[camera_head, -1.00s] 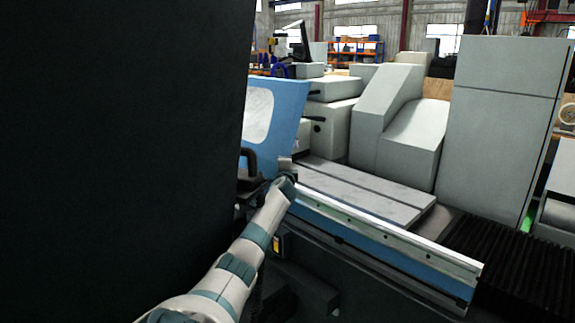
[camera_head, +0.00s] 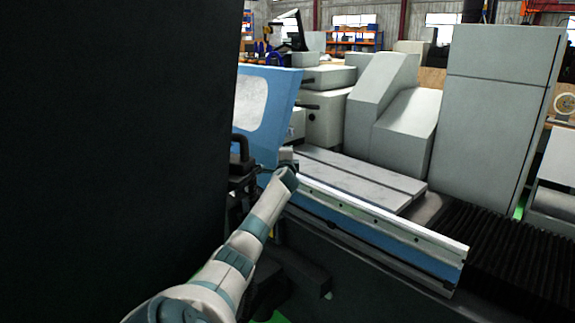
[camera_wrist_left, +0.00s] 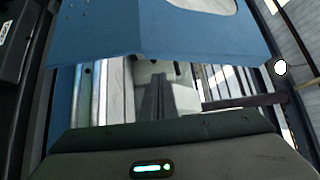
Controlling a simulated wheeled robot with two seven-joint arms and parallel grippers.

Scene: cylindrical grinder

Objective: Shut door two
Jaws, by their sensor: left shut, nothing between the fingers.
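A blue door (camera_head: 275,100) with a pale window (camera_head: 249,103) stands left of centre in the head view, right of a large black panel. A black handle (camera_head: 239,147) shows at its lower left, partly hidden by the panel. The door also spans the top of the left wrist view (camera_wrist_left: 130,35). The machine's bed shows open to its right. My left arm reaches up to the door's lower right; its gripper is not clear in the head view. In the left wrist view my left gripper (camera_wrist_left: 157,82) is shut and empty, below the door's lower edge. My right gripper is out of view.
The large black panel (camera_head: 110,150) fills the left of the head view. A silver rail (camera_head: 375,218) runs along the machine's front, with flat bed plates (camera_head: 360,178) behind it. Black bellows (camera_head: 510,255) lie at the right. A tall grey cabinet (camera_head: 495,110) stands behind.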

